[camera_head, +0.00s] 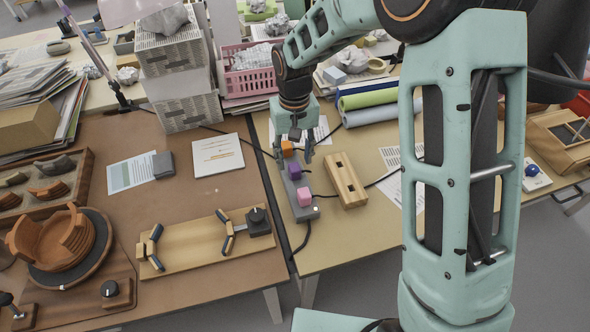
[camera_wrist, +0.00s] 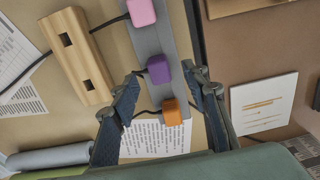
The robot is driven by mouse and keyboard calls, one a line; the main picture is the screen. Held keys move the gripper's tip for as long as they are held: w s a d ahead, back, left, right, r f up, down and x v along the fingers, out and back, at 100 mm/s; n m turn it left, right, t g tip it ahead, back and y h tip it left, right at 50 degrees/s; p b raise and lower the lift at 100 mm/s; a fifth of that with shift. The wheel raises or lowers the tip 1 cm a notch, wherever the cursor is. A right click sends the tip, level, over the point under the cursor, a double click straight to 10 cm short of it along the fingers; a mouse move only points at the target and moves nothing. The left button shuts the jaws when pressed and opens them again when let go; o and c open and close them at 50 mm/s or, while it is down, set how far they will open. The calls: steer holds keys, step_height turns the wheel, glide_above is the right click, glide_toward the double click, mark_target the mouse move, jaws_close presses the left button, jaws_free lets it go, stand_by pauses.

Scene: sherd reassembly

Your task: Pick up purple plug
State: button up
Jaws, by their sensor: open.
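The purple plug (camera_head: 295,171) sits in a grey power strip (camera_head: 306,213), between an orange plug (camera_head: 287,148) and a pink plug (camera_head: 304,197). In the wrist view the purple plug (camera_wrist: 158,69) is between and slightly beyond the fingertips of my gripper (camera_wrist: 168,79), nearer the left finger. The orange plug (camera_wrist: 172,112) lies deeper between the fingers, and the pink plug (camera_wrist: 141,12) is at the top edge. My gripper (camera_head: 293,158) is open and empty over the strip's far end. Its height above the plugs is hard to tell.
A wooden block with two slots (camera_head: 345,181) lies just right of the strip. Green and blue rolls (camera_head: 375,107) lie behind. A wooden jig (camera_head: 190,240) and a white paper (camera_head: 217,155) are on the brown table to the left.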

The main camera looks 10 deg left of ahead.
mark_target(295, 168)
step_height(295, 168, down, 6)
steer(key=shift+w+r, duration=0.15)
steer(key=shift+c, duration=0.3)
jaws_close()
steer(key=shift+r, duration=0.1)
